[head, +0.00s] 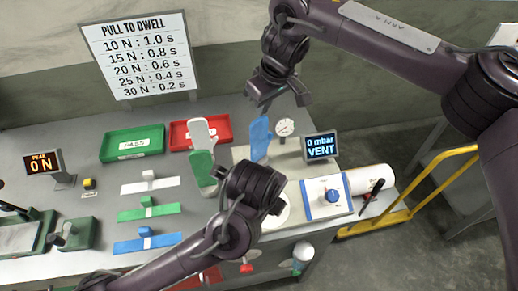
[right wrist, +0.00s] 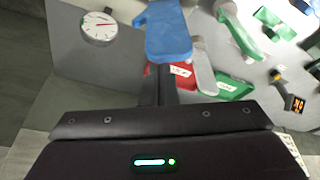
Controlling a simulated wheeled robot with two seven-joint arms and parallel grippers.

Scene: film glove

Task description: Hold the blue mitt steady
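The blue mitt (head: 260,138) stands upright on the bench, right of centre. My right gripper (head: 266,106) is above it, its fingers close together at the mitt's top edge. In the right wrist view the blue mitt (right wrist: 168,34) is straight ahead of the narrow, dark fingers (right wrist: 160,88), which seem shut on its edge. My left gripper (head: 270,206) is low in front of the mitt, at the end of the arm from the lower left. Its fingertips are hidden behind its wrist. The mitt's lower end is partly hidden.
Green (head: 132,143) and red (head: 180,138) trays lie behind.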

